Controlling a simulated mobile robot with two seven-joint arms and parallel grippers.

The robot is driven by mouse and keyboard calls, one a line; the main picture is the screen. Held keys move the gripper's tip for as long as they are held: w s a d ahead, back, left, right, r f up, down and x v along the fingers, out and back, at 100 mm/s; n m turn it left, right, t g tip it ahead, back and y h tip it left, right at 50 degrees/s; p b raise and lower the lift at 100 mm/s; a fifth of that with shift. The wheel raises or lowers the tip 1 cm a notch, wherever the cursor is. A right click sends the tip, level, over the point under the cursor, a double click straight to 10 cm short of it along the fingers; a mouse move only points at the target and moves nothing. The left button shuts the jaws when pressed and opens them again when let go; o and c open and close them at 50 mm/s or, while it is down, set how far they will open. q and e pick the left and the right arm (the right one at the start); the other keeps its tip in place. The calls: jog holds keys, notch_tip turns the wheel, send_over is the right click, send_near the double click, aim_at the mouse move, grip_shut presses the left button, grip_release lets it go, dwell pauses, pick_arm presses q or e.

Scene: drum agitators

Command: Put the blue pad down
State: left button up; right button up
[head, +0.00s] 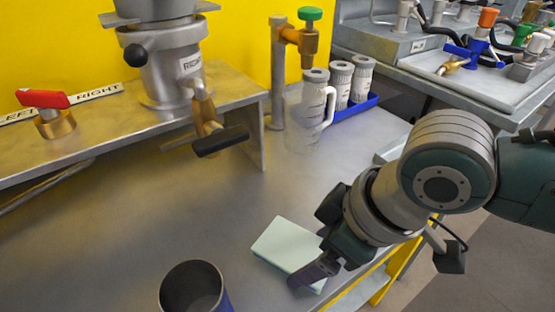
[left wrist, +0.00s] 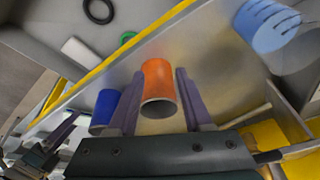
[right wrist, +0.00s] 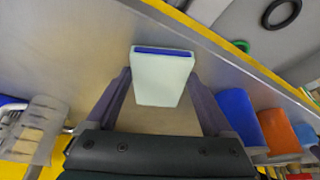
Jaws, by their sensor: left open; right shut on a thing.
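The blue pad (head: 287,241) is a flat block with a pale mint face; a blue side shows in the right wrist view (right wrist: 163,51). It is at the table's front edge, low over or on the surface; I cannot tell whether it touches. My right gripper (head: 316,249) is shut on it, one finger on each side, also in the right wrist view (right wrist: 160,78). My left gripper (left wrist: 157,92) is open, its fingers on either side of an orange cup (left wrist: 157,82), apart from it. The left gripper is outside the head view.
A dark blue cup (head: 206,273) stands left of the pad. The metal table (head: 190,215) is clear behind them. A jug (head: 308,105) and white canisters in a blue tray (head: 352,110) stand at the back. A metal shelf with a valve (head: 220,140) is at the left.

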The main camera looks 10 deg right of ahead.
jog(key=shift+f, duration=0.1)
jog(key=o, duration=1.1)
jog(key=shift+c, duration=0.2)
jog(key=shift+r, duration=0.25)
jog(key=p+v, duration=0.4)
jog(key=v, duration=0.7)
jog(key=s+a+r+m+t, duration=0.1)
jog(key=s+a+m, duration=0.15)
jog(key=s, duration=0.25)
jog(key=s+d+m+h, duration=0.2)
jog(key=s+d+m, duration=0.2)
jog(key=s+d, duration=0.2)
jog(key=shift+s+d+f+g+h, duration=0.4)
jog(key=shift+s+f, duration=0.05)
